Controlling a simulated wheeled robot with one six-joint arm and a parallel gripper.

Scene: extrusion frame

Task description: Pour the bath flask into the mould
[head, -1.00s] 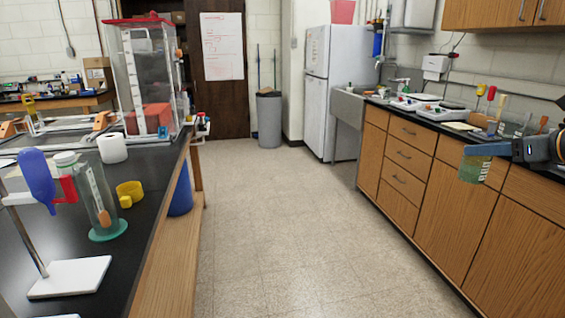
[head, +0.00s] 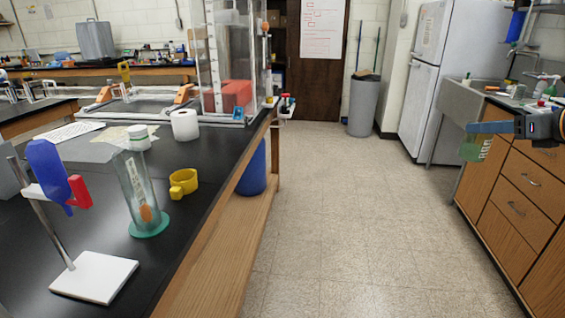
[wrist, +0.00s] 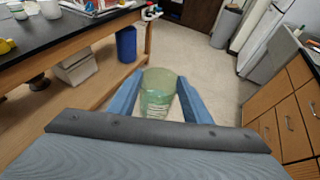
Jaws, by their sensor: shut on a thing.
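The bath flask appears to be the green-tinted clear vessel (head: 474,149) with white markings at the right of the head view. My gripper (head: 468,129) is shut on it, out over the floor beside the wooden drawers. In the wrist view the flask (wrist: 157,98) stands between the two blue fingers of my gripper (wrist: 158,88). Its inside looks greenish; how full it is I cannot tell. No thing is clearly the mould; a small yellow cup-shaped piece (head: 183,183) on the left black bench could be it. My gripper is well apart from that bench.
The black bench (head: 100,235) holds a clear cylinder (head: 135,190) on a green base, a stand with a blue bottle (head: 48,172), a white roll (head: 185,125) and a clear tank. A blue bin (head: 252,168) is below. The floor (head: 335,215) between bench and drawers is clear.

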